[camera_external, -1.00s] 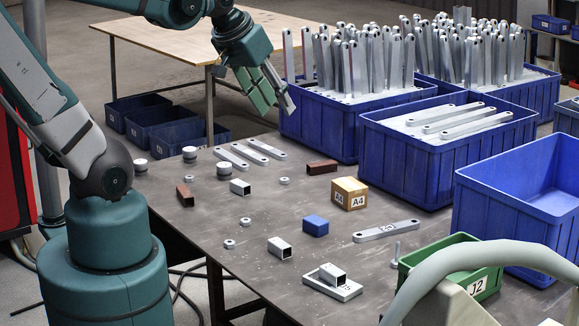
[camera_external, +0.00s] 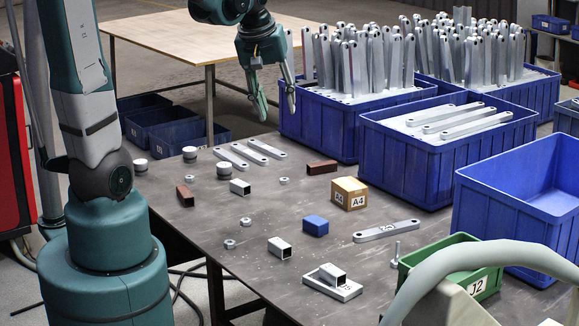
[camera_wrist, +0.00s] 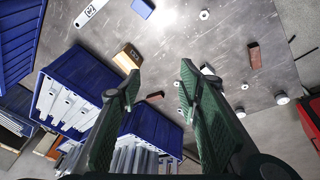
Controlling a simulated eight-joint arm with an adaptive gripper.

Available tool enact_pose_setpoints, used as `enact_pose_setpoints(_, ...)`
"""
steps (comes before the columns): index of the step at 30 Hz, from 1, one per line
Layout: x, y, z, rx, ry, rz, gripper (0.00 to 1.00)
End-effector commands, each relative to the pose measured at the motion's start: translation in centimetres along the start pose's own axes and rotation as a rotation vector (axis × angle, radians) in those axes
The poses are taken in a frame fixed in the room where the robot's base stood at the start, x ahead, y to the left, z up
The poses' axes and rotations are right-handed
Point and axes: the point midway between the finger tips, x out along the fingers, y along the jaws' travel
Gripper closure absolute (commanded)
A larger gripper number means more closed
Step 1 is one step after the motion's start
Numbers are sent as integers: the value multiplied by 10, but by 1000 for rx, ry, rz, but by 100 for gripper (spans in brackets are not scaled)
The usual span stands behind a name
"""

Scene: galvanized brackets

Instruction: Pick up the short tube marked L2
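Several short square tubes lie on the grey table. Silver ones are at the middle left (camera_external: 240,187), nearer the front (camera_external: 280,248), and on top of a flat plate at the front (camera_external: 332,274). Reddish-brown ones lie at the left (camera_external: 185,195) and towards the back (camera_external: 321,167). I cannot read L2 on any tube. My gripper (camera_external: 278,110) is open and empty, in the air above the table's back edge. In the wrist view its fingers (camera_wrist: 160,80) are spread, and a silver tube (camera_wrist: 208,70) is partly hidden by one finger.
A wooden block marked A4 (camera_external: 349,193), a blue block (camera_external: 315,225) and a labelled flat bar (camera_external: 386,231) lie on the table. Blue crates (camera_external: 405,165) of metal bars stand on the right. A green bin marked J2 (camera_external: 483,286) is front right. Small round parts are scattered about.

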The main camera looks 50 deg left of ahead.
Motion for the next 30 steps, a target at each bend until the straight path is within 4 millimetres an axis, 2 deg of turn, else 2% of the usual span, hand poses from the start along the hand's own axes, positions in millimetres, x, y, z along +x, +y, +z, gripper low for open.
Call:
enact_pose_setpoints(3,15,-8,-16,-70,-18,-20,65)
enact_pose_setpoints(15,69,-43,-61,-305,-75,-89,65)
enact_pose_setpoints(30,146,-101,-104,-600,-140,-182,65)
